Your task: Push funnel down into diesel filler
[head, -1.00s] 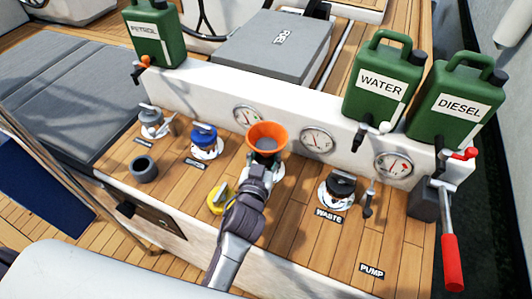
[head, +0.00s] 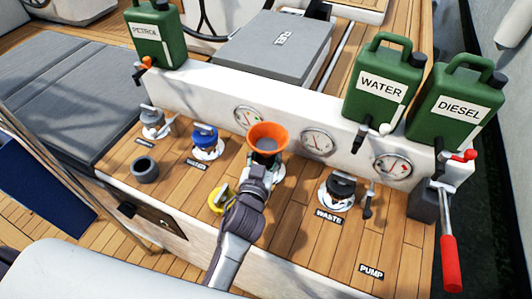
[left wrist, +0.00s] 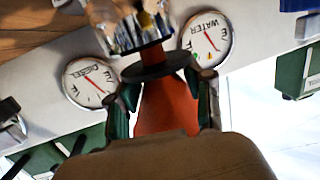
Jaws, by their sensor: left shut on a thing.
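The orange funnel (head: 267,135) stands roughly upright with its wide mouth up, above the metal deck filler (head: 277,178) in the middle of the wooden console. My left gripper (head: 264,162) is shut around the funnel's body just below the rim. In the left wrist view, the funnel (left wrist: 165,110) sits between the two fingers (left wrist: 165,98); its dark collar (left wrist: 155,66) is close to the shiny filler (left wrist: 140,32). How deep the spout sits is unclear. The filler is largely hidden by my gripper in the head view. My right gripper is not in view.
A yellow cap (head: 217,199) lies left of my wrist. A blue-capped filler (head: 206,140) and a grey cup (head: 145,169) are left; the black waste filler (head: 338,189) is right. Gauges and green WATER (head: 384,82) and DIESEL (head: 455,105) cans stand behind.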

